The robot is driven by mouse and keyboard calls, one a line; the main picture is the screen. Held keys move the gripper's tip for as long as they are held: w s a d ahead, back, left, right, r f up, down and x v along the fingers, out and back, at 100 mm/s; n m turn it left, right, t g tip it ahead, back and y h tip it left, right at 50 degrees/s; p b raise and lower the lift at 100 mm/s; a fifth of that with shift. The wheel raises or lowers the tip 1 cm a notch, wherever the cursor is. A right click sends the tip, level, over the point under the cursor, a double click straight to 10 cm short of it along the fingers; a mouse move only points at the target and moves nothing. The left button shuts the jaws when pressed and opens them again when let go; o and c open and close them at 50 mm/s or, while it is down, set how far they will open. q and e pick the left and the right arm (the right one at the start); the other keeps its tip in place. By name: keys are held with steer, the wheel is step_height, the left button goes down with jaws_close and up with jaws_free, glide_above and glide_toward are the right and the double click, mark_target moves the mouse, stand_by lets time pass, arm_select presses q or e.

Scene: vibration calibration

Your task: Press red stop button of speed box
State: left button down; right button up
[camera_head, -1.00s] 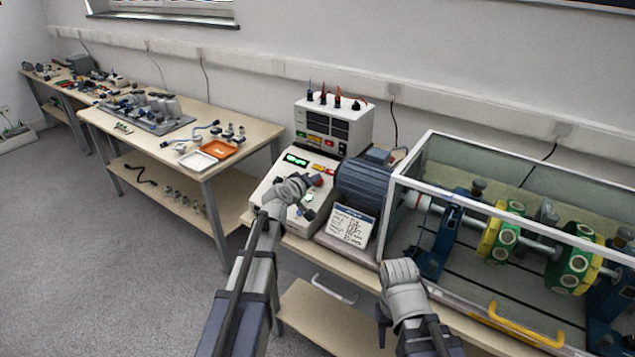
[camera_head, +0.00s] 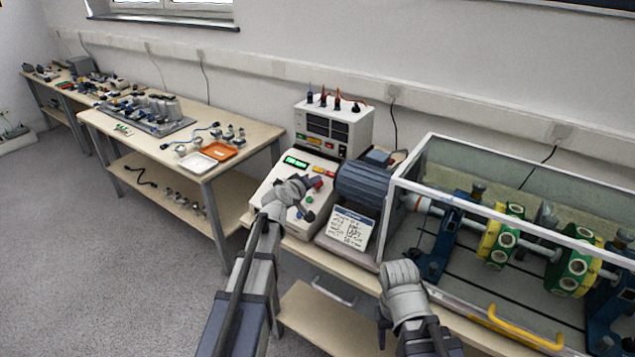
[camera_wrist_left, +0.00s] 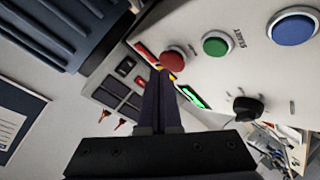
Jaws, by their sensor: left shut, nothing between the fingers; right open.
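The speed box (camera_head: 276,192) is a pale sloped console on the bench with a lit green display. Its red stop button (camera_head: 318,183) is partly hidden by my left gripper (camera_head: 308,183) in the head view. In the left wrist view the red button (camera_wrist_left: 173,58) stands beside a green button (camera_wrist_left: 215,44) and a blue button (camera_wrist_left: 292,27). My left gripper (camera_wrist_left: 160,73) is shut and empty, its tips at the red button's edge; I cannot tell whether they touch it. My right gripper (camera_head: 398,274) is open, low in front of the glass case.
A blue motor (camera_head: 362,187) and a written card (camera_head: 348,228) sit right of the box. A power unit (camera_head: 334,128) stands behind it. A glazed case (camera_head: 430,140) with yellow-green rotor discs (camera_head: 500,243) fills the right side. A black knob (camera_wrist_left: 247,107) is on the panel.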

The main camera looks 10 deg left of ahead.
arm_select(q)
steer(key=shift+s+r, duration=0.15)
steer(key=shift+r, duration=0.3)
steer(key=r+p, duration=0.1)
steer(key=s+r+p, duration=0.1)
steer(key=r+p, duration=0.1)
steer(key=s+a+r+p, duration=0.1)
steer(key=shift+r+p, duration=0.15)
steer(key=shift+p, duration=0.25)
steer(key=shift+d, duration=0.1)
stand_by(0.5)
